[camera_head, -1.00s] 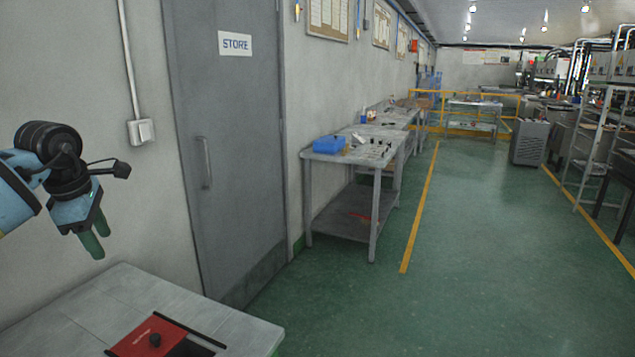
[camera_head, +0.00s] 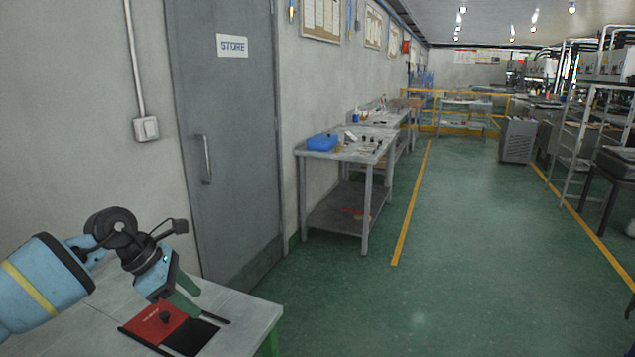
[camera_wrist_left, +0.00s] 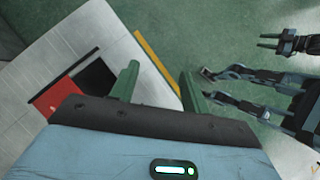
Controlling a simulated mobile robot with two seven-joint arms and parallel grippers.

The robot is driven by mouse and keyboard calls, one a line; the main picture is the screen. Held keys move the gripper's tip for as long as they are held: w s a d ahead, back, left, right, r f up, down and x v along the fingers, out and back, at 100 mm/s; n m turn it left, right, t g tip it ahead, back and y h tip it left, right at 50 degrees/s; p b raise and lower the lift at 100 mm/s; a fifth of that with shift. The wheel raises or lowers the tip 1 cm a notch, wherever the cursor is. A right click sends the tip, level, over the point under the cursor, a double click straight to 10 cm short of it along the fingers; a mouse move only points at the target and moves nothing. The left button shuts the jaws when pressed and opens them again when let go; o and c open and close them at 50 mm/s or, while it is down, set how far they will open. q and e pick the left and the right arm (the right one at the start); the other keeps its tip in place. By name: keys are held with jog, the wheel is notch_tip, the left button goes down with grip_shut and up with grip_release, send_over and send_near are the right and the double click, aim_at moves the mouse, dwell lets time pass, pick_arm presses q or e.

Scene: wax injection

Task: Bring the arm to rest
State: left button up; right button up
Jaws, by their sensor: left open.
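My left gripper (camera_head: 190,294) is open, its two green fingers pointing down and to the right above the grey table (camera_head: 240,312) at the lower left. It holds nothing that I can see. In the left wrist view its fingers (camera_wrist_left: 159,88) stand apart, with floor and table edge between them. Dark jointed parts, which look like mine, show at the right of that view. A pronged end (camera_wrist_left: 270,42) there may be my right gripper, but it is too small to read. My right arm is not clear in the head view.
A red plate with a black knob (camera_head: 152,325) lies beside a dark opening (camera_head: 192,338) in the table, below the left gripper. A grey STORE door (camera_head: 226,110) stands behind. A workbench with a blue box (camera_head: 322,142) is farther off. The green floor (camera_head: 470,270) at right is clear.

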pick_arm(q)
jog(key=s+d+f+n+t+h, duration=0.2)
jog(key=s+d+f+n+h, duration=0.3)
jog(key=d, duration=0.5)
jog(key=s+d+f+n+t+h, duration=0.2)
jog(key=s+d+f+n+h, duration=0.2)
jog(key=s+d+n+h, duration=0.35)
jog(key=s+a+f+n+t+y, duration=0.3)
jog(key=s+f+n+t+y, duration=0.25)
jog(key=n, duration=0.75)
jog(key=s+a+f+n+t+y, duration=0.35)
jog(key=f+n+y, duration=0.25)
jog(key=f+n, duration=0.45)
jog(key=s+a+f+n+g+y, duration=0.2)
jog(key=s+f+n, duration=0.3)
jog(key=s, duration=0.4)
jog(key=s+a+f+n+g+y, duration=0.3)
jog(key=s+a+f+n+g, duration=0.1)
jog(key=s+n, duration=0.3)
jog(key=s, duration=0.2)
jog(key=shift+s+f+p, duration=0.35)
jog(key=shift+s+f, duration=0.05)
jog(key=shift+a, duration=0.1)
jog(key=shift+c, duration=0.2)
